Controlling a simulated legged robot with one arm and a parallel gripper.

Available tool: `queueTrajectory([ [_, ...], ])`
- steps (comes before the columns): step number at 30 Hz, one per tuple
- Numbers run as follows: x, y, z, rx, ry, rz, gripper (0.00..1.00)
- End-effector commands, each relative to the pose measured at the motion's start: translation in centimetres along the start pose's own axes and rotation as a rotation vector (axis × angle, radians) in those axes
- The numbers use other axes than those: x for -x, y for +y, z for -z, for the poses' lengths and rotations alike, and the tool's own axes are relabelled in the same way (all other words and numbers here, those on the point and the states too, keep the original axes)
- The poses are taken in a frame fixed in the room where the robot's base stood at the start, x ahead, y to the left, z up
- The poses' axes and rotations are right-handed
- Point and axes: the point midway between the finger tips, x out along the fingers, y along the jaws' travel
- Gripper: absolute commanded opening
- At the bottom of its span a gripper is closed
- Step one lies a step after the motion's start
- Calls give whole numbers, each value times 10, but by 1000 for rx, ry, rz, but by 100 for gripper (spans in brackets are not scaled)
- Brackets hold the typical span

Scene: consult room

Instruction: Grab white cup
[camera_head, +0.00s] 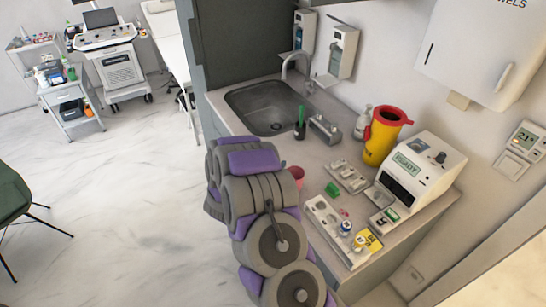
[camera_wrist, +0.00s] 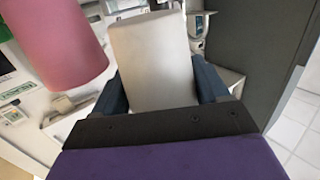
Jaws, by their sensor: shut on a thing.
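The white cup (camera_wrist: 152,62) fills the middle of the wrist view. My gripper (camera_wrist: 160,84) is shut on it, with one dark finger on each side of the cup. The cup's lower end in the picture is hidden behind the gripper's dark body. In the head view my grey and purple arm reaches to the counter's near edge and hides the white cup and the gripper fingers. I cannot tell whether the cup touches the counter.
A pink cup (camera_head: 296,172) stands close beside on the counter (camera_head: 318,161), also large in the wrist view (camera_wrist: 58,40). The sink (camera_head: 268,106), a green item in a dark holder (camera_head: 300,125), a yellow-red container (camera_head: 383,136) and a white device (camera_head: 420,170) stand around.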

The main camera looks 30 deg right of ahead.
Motion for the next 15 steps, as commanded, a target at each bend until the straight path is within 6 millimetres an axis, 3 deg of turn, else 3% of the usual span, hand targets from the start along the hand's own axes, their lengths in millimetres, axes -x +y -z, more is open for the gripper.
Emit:
queueTrajectory([
  [15,52,9,3,-1,1,2,43],
])
